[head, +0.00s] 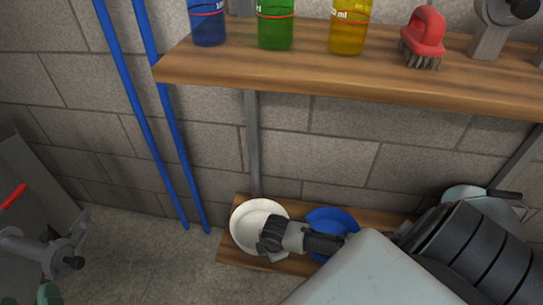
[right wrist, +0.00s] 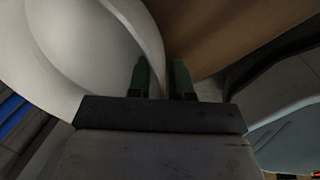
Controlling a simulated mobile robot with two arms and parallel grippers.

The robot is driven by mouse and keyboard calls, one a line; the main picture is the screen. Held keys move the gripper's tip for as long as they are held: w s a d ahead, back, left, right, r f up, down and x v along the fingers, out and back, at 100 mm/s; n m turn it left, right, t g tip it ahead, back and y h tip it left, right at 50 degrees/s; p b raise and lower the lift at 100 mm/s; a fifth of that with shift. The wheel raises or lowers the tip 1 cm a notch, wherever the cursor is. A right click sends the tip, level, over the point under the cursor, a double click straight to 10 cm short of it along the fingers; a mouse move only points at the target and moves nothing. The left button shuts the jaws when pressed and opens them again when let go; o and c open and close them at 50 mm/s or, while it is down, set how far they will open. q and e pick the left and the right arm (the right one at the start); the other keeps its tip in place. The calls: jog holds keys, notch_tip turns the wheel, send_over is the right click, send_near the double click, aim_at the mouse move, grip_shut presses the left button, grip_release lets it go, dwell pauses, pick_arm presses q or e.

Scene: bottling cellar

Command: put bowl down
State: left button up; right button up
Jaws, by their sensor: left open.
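The white bowl (head: 245,236) is at the left end of the low wooden shelf, tilted toward me or flat; I cannot tell if it rests fully on the boards. My right gripper (head: 271,239) is at its right edge in the head view. In the right wrist view, the rim of the white bowl (right wrist: 98,50) runs between the green fingers of my right gripper (right wrist: 161,80), which are close together on it.
A blue bowl (head: 340,217) sits right of the white one on the low shelf (head: 228,254), partly behind my right arm. A pale pan (head: 467,192) is farther right. The upper shelf (head: 280,73) holds bottles and a red brush (head: 425,35). Blue pipes (head: 147,115) run down the wall at left.

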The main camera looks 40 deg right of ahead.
jog(key=shift+o, duration=0.8)
